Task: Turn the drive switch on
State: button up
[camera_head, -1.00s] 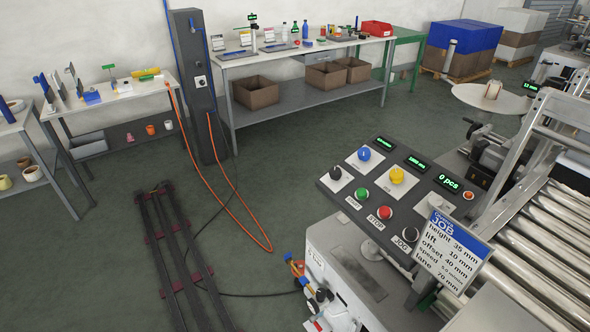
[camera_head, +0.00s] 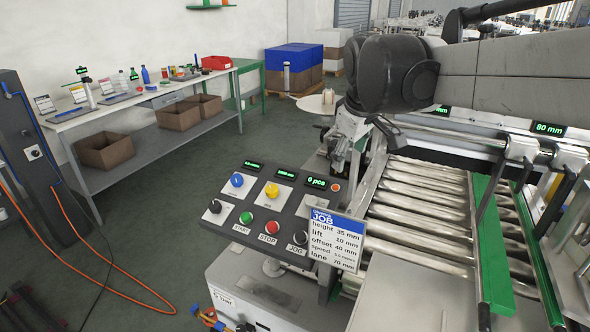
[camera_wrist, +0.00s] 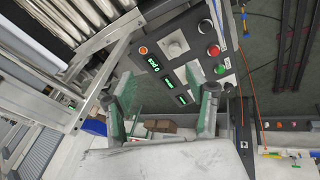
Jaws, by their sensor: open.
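A tilted grey control panel (camera_head: 270,205) carries a black knob (camera_head: 214,206), a blue knob (camera_head: 236,180), a yellow knob (camera_head: 272,190), a green START button (camera_head: 246,217), a red STOP button (camera_head: 272,227) and a black JOG control (camera_head: 300,238). No label readable here names the drive switch. My gripper (camera_head: 345,148) hangs beyond the panel's upper right corner, apart from it. In the wrist view my gripper (camera_wrist: 160,118) is open and empty, with green-padded fingers spread. The panel (camera_wrist: 183,72) shows beyond them, with the red button (camera_wrist: 213,50) and green button (camera_wrist: 220,70).
A JOB card (camera_head: 337,240) stands at the panel's right front corner. A roller conveyor (camera_head: 425,210) with green rails (camera_head: 490,240) lies to the right. A grey post (camera_head: 35,150) with a rotary switch (camera_head: 33,152) and orange hose stands left. Floor between them is mostly clear.

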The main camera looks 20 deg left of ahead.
jog(key=w+a+f+n, duration=0.2)
jog(key=a, duration=0.7)
jog(key=n+g, duration=0.2)
jog(key=n, duration=0.6)
send_near(214, 205)
jog(key=x, duration=1)
jog(key=shift+w+f, duration=0.1)
jog(key=c, duration=1.1)
